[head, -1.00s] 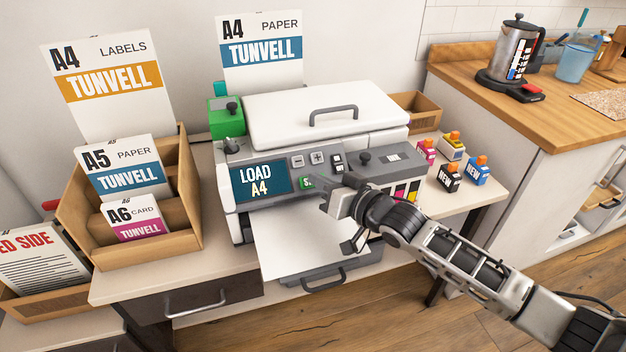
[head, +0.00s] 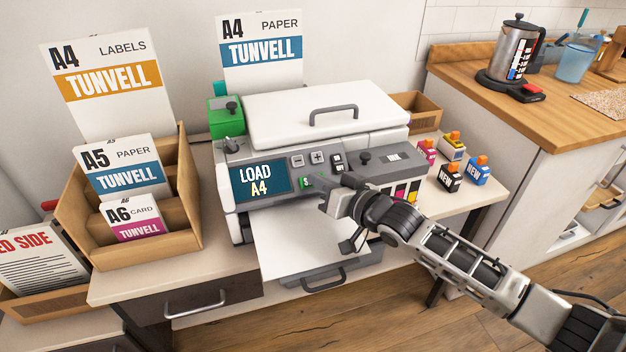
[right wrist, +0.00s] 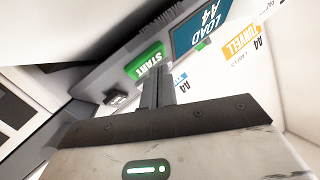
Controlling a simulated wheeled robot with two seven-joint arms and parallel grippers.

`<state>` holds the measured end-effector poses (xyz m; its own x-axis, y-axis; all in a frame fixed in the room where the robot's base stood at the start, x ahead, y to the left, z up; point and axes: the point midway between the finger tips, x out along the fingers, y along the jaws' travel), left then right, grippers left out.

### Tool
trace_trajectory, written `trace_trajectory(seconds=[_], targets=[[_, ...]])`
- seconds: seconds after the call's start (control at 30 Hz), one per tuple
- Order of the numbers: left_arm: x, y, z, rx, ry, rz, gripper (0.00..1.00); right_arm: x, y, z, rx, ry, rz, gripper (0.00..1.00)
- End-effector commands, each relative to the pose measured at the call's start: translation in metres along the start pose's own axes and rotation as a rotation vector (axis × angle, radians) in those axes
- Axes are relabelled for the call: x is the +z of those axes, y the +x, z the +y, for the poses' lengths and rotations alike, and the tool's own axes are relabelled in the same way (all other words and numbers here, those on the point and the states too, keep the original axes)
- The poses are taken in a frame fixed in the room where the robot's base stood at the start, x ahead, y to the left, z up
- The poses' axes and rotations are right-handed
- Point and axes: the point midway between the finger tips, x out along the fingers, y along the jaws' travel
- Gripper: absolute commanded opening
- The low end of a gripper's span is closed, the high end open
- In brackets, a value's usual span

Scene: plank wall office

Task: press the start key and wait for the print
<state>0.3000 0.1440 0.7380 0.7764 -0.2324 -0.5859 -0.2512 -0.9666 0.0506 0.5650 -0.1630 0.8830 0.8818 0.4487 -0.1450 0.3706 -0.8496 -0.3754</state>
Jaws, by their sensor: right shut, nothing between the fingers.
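The white printer (head: 320,115) stands on the desk. Its blue screen (head: 262,180) reads LOAD A4, and the screen also shows in the right wrist view (right wrist: 196,32). The green start key (head: 306,182) is on the front panel, partly hidden by my gripper in the head view; its START label shows in the right wrist view (right wrist: 146,62). My right gripper (head: 322,187) is shut and empty, its fingertips right by the key. I cannot tell whether they touch it. My left gripper is not in view.
A sheet tray (head: 300,245) sticks out below the printer, under my right gripper. Ink bottles (head: 449,178) stand to the right. A cardboard sorter (head: 185,190) with paper packs stands to the left. A wooden counter with a coffee press (head: 514,55) is at the far right.

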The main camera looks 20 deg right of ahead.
Motion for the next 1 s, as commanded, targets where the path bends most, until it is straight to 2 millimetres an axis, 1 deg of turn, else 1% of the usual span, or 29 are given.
trace_trajectory(seconds=[0.7, 1.0], targets=[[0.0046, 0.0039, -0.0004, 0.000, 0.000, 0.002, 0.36, 0.0047, 0.0064, 0.0045, 0.000, 0.000, 0.000, 0.00], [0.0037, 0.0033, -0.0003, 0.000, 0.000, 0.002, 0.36, 0.0041, 0.0058, 0.0042, 0.000, 0.000, 0.000, 0.00]])
